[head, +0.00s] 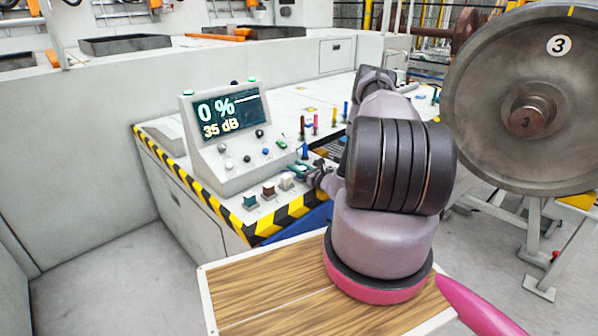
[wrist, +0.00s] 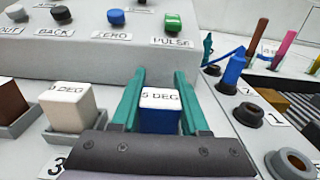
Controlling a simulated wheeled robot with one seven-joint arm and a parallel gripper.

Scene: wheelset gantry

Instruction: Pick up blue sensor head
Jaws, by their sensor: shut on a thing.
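The blue sensor head (wrist: 160,117) is a small block with a blue body and a white top marked "5 DEG", its first part perhaps cut off. In the wrist view it sits between the two teal fingers of my gripper (wrist: 160,78), which is shut on it. Its lower part is hidden behind the gripper's dark body, so I cannot tell whether it touches its holder. In the head view my gripper (head: 308,170) is at the console's right end, and the blue head cannot be made out there.
A white block (wrist: 74,107) and a brown block (wrist: 12,104) sit in grey holders to the left; a teal block (head: 250,201) stands beyond them. The console (head: 225,145) rises close behind. Upright coloured probes in sockets stand at right. A large wheel (head: 500,75) is further right.

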